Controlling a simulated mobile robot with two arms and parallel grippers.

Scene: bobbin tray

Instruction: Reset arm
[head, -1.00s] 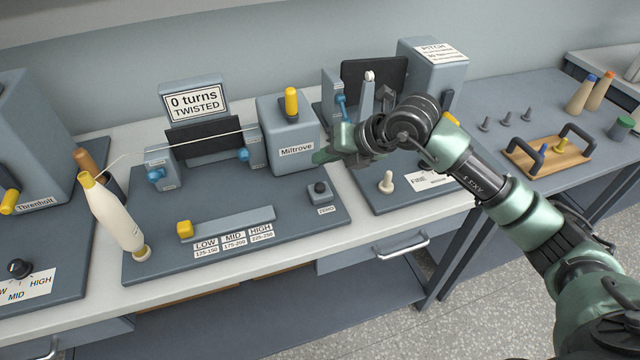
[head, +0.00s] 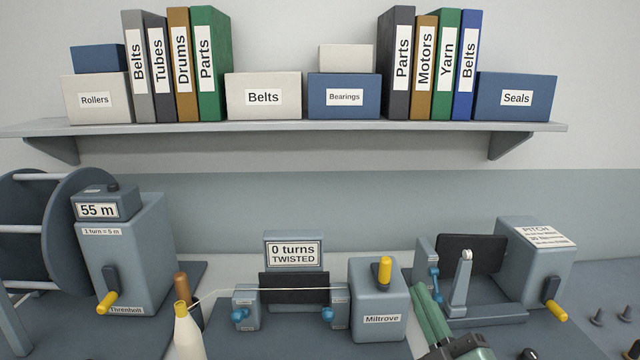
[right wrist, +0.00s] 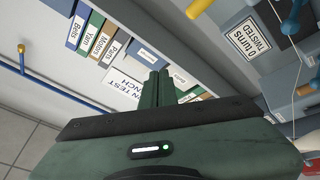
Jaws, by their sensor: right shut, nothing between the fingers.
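My right gripper (head: 424,292) shows at the bottom of the head view, just right of the Miltrove machine (head: 380,322). Its green fingers point up and lie close together. In the right wrist view the fingers (right wrist: 158,86) are side by side, shut and empty, pointing toward the shelf area. Most of my right arm is below the head frame. My left gripper is not in view.
The twist tester's display (head: 294,250) reads 0 turns, with a thread running from the white cone (head: 187,335). The reel machine's display (head: 97,210) reads 55 m. The pitch machine (head: 535,262) stands right. A loaded shelf (head: 290,129) hangs above.

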